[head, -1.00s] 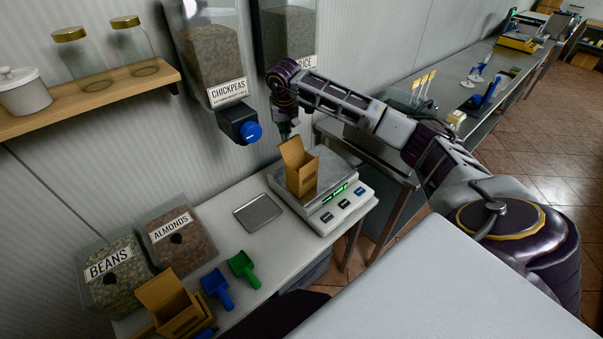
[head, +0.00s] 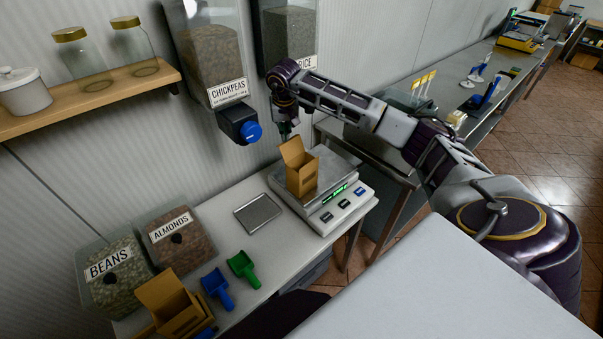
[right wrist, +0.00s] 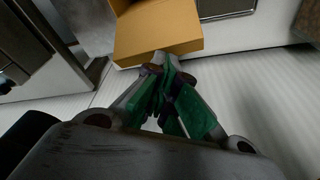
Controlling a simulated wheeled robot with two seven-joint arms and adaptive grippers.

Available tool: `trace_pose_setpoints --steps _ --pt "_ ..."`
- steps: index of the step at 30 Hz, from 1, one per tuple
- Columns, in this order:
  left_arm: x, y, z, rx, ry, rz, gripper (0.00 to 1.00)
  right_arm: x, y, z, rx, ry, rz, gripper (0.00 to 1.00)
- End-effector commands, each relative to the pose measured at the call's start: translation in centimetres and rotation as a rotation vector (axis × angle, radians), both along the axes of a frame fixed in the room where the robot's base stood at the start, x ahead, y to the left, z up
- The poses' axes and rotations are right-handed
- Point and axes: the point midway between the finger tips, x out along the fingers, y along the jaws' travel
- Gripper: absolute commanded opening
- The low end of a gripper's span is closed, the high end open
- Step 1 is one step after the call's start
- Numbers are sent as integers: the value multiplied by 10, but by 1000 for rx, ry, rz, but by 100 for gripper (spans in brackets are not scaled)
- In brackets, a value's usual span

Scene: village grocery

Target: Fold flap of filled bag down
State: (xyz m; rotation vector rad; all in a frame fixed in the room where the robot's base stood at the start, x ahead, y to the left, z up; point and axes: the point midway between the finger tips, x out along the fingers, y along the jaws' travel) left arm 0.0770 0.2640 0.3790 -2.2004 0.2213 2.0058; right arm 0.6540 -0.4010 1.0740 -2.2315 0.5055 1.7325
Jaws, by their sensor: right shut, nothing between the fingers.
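The brown paper bag (head: 303,180) stands upright on the scale's steel plate (head: 335,166). Its back flap (head: 292,150) sticks up above the opening. From the head I cannot see how full it is. My right gripper (head: 286,134) is shut and empty, pointing down just behind the top of the flap. In the right wrist view, the shut green-padded fingertips (right wrist: 166,62) are at the edge of the flap (right wrist: 158,32). I cannot tell whether they touch it. My left gripper is not in view.
The chickpeas dispenser (head: 212,60) and its blue-knobbed spout (head: 241,126) hang left of my right gripper. Blue (head: 217,287) and green (head: 242,268) scoops, a small steel tray (head: 258,213), and almond (head: 176,238) and bean (head: 112,274) bins occupy the counter's left.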

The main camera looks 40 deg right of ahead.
Motion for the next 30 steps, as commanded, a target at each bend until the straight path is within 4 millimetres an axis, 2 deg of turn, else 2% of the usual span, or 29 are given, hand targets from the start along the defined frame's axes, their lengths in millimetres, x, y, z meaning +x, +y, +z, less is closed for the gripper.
trace_pose_setpoints --steps 14,30 --pt "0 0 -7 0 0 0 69 -3 0 -19 -2 14 0 0" --pt "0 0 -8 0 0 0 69 -4 0 -20 -1 18 0 0"
